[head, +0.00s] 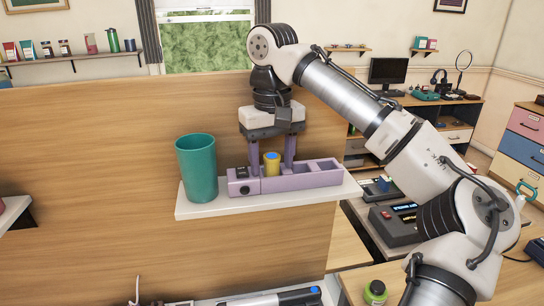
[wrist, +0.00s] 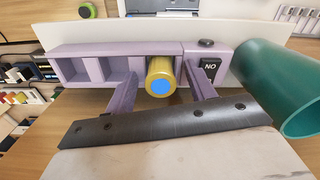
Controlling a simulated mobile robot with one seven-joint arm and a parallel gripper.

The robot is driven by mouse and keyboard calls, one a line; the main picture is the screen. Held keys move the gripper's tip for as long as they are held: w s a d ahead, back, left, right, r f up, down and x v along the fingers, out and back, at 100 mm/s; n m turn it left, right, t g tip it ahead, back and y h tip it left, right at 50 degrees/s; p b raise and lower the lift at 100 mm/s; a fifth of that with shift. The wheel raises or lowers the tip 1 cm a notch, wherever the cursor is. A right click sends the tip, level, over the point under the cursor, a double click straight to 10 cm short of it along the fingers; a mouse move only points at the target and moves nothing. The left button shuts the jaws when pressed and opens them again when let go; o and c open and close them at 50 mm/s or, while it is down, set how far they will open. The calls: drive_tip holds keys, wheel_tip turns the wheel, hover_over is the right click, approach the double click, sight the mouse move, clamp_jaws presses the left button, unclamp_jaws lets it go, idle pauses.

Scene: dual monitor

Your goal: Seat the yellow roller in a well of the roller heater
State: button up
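The yellow roller (head: 272,162) has a blue end cap and stands upright. In the head view its lower part is hidden behind the front wall of the purple roller heater (head: 315,181). It appears to be in the well beside the switch end. The wrist view shows the roller (wrist: 160,78) end-on, with empty wells of the heater (wrist: 92,67) to its left. My gripper (head: 272,165) points down, its purple fingers on either side of the roller. In the wrist view gaps show between the roller and both fingers, so my gripper (wrist: 160,95) is open.
The heater rests on a narrow white shelf (head: 210,208) on a wooden panel (head: 90,150). A teal cup (head: 197,168) stands close to its left end, near my gripper. The heater's switch block (wrist: 210,68) carries a black "NO" label. A desk with a dark device (head: 392,225) lies lower right.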

sight(272, 156)
drive_tip(key=shift+r, duration=3.75)
